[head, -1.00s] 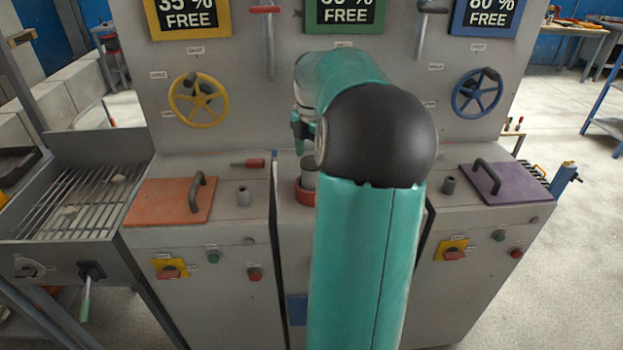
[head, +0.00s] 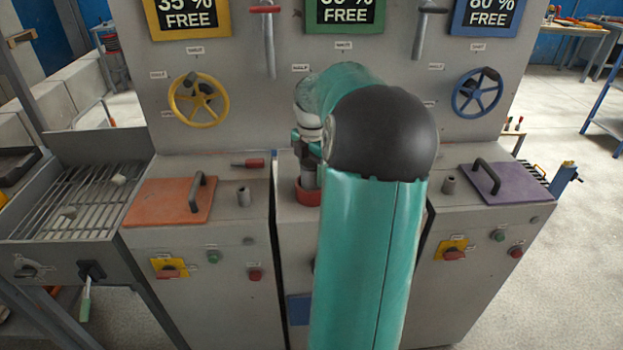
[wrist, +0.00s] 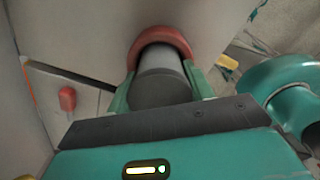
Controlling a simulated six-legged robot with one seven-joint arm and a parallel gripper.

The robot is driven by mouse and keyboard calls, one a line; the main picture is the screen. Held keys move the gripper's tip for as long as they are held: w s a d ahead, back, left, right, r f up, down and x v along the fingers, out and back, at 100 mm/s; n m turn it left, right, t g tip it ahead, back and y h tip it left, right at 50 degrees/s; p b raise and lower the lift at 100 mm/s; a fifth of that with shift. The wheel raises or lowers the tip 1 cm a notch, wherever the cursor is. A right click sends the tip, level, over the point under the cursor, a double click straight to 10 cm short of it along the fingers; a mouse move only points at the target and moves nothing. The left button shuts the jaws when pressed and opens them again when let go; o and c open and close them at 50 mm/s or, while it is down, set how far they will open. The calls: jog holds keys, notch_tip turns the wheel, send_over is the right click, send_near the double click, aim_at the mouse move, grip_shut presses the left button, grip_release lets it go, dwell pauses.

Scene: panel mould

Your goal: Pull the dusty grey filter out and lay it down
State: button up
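The filter (wrist: 160,75) is a grey cylinder with a darker near end, seated in a red ring (wrist: 150,40) in the wrist view. In the head view the filter (head: 308,176) stands in the red ring (head: 306,195) on the middle cabinet. My gripper (wrist: 162,82) has its two green fingers on either side of the filter. No clear gap shows between fingers and filter, but I cannot tell whether they press on it. In the head view my arm hides much of the middle cabinet.
An orange lid (head: 165,203) with a handle lies on the left cabinet, a purple lid (head: 508,183) on the right one. A slatted grey rack (head: 75,205) stands at far left. A panel with yellow (head: 198,99) and blue (head: 477,92) handwheels rises behind.

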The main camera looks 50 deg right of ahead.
jog(key=shift+c, duration=1.1)
jog(key=shift+r, duration=3.8)
jog(key=shift+r, duration=2)
